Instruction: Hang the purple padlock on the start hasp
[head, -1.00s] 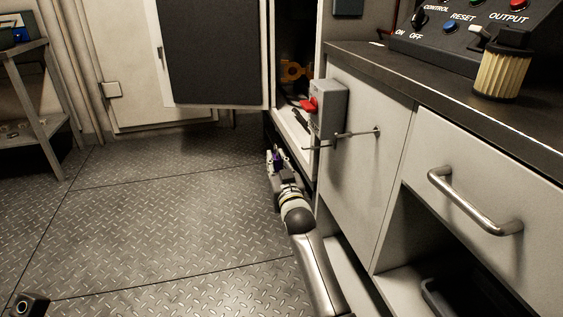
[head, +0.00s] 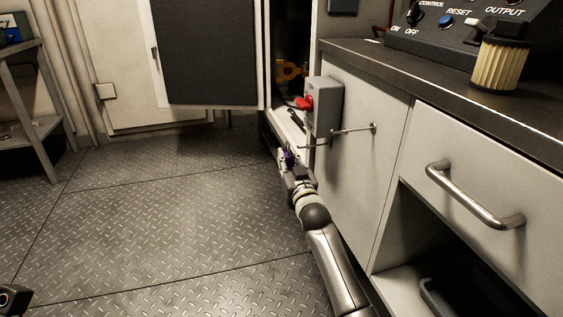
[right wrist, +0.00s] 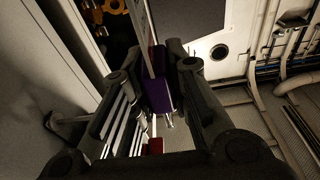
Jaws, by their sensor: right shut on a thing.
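My right gripper (head: 287,160) is shut on the purple padlock (right wrist: 158,94), which lies between its dark fingers in the right wrist view. In the head view the padlock (head: 289,159) is a small purple patch at the fingertips. The gripper is low, below and left of a grey switch box (head: 325,105) with a red switch handle (head: 304,102). A gap shows between gripper and box in the head view. I cannot clearly make out the start hasp.
A thin metal rod (head: 352,130) sticks out from the grey cabinet (head: 361,175), close above my right gripper. A bar handle (head: 473,198) juts from the drawer. A dark open door panel (head: 207,52) stands behind. The plate floor (head: 160,220) at left is clear.

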